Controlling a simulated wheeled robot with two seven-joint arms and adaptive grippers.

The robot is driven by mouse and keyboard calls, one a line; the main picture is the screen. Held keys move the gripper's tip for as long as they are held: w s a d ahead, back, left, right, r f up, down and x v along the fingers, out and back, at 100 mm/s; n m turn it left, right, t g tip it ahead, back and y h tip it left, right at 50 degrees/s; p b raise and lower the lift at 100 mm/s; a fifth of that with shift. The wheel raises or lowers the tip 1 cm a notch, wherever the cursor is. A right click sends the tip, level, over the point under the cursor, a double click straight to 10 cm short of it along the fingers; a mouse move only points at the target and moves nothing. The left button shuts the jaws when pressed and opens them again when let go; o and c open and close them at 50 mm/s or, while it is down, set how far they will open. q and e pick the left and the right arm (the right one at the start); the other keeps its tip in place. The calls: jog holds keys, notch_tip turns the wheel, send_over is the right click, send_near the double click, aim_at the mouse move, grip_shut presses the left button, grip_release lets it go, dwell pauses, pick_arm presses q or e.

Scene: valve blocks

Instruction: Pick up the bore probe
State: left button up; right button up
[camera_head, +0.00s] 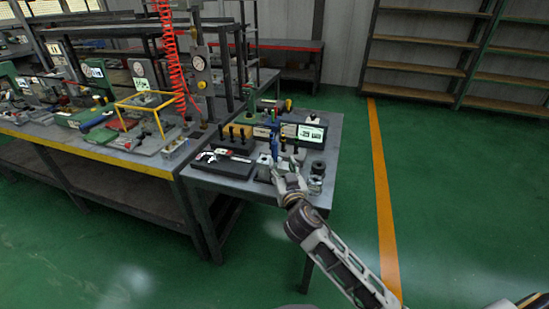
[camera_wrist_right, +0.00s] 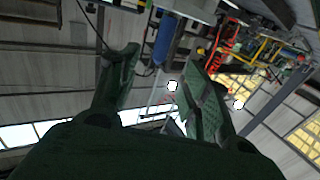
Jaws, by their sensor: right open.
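A slim blue upright piece, which looks like the bore probe (camera_head: 274,146), stands among small parts on the grey side table (camera_head: 210,178). A blue cylinder, apparently the same probe (camera_wrist_right: 164,40), shows in the right wrist view beyond the gap between my fingers. My right gripper (camera_head: 287,167) is at the table's front right, just in front of the blue piece. Its two fingers (camera_wrist_right: 160,72) stand apart with nothing visible between them. The probe's lower end is hard to make out behind nearby parts. My left gripper is out of view.
Metal cylindrical parts (camera_head: 316,178) stand close to the right of my gripper. A black tray with a caliper (camera_head: 215,156) lies to the left. A screen unit (camera_head: 303,134) stands behind. A long cluttered bench (camera_head: 130,158) adjoins on the left. Floor to the right is clear.

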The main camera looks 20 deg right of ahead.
aim_at(275, 150)
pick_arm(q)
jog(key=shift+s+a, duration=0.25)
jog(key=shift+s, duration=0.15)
pick_arm(e)
jog(key=shift+w+d, duration=0.15)
jog(key=shift+w, duration=1.6)
jog(key=shift+w+d, duration=0.15)
jog(key=shift+w, duration=1.55)
jog(key=shift+w, duration=0.1)
jog(key=shift+w, duration=0.45)
jog(key=shift+w+d+f+p, duration=0.1)
jog(key=shift+w+p, duration=0.1)
jog(key=shift+w, duration=0.45)
jog(key=shift+w+f+p, duration=0.1)
jog(key=shift+w+p, duration=0.05)
jog(key=shift+w, duration=1.15)
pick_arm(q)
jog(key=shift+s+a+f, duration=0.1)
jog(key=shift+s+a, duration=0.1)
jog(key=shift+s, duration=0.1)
pick_arm(e)
jog(key=shift+w, duration=0.1)
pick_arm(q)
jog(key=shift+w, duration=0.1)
